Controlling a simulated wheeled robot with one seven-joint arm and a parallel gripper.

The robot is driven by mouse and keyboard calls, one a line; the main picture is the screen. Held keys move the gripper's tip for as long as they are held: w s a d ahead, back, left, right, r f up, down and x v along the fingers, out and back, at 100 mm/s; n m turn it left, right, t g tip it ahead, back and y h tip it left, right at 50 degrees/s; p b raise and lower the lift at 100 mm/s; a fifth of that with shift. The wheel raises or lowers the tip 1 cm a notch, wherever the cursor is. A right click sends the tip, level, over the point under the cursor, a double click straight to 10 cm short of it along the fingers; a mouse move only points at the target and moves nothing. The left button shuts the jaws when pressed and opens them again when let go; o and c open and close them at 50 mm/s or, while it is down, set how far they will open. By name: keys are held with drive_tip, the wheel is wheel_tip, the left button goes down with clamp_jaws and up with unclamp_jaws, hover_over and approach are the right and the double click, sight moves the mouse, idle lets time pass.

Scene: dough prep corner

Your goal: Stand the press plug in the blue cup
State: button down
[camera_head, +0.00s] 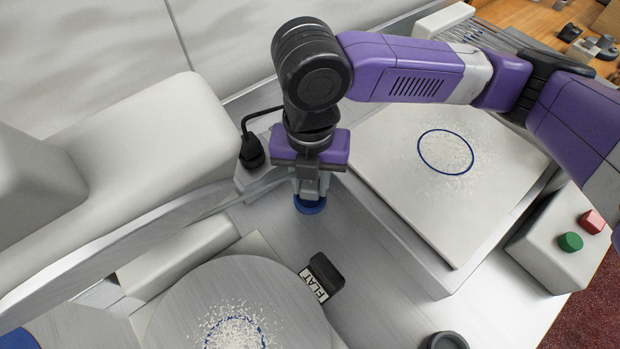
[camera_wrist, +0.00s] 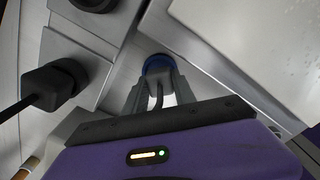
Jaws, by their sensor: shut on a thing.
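My gripper (camera_head: 312,190) points down in the middle of the head view, its fingers close together. In the wrist view my gripper (camera_wrist: 158,92) is shut on a dark grey plug (camera_wrist: 157,76) with a dark cord, which I take for the press plug. The blue cup (camera_head: 311,206) is directly below the fingertips. In the wrist view the cup's blue rim (camera_wrist: 155,59) shows around the far side of the plug. The fingers hide much of both, so I cannot tell whether the plug rests on the cup's bottom.
Another black plug (camera_head: 252,152) with a cord sits on a metal box left of my gripper. A pale floured board (camera_head: 400,190) lies right. A round floured plate (camera_head: 190,290) and a dark block labelled FLAT (camera_head: 327,270) are in front. A button box (camera_head: 545,250) stands right.

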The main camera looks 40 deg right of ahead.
drive_tip(key=shift+f, duration=0.45)
drive_tip(key=c, duration=0.9)
unclamp_jaws()
drive_tip(key=shift+c, duration=0.2)
drive_tip(key=shift+r, duration=0.15)
drive_tip(key=shift+r+p, duration=3.1)
drive_tip(key=shift+r, duration=0.8)
drive_tip(key=shift+s+f, duration=0.1)
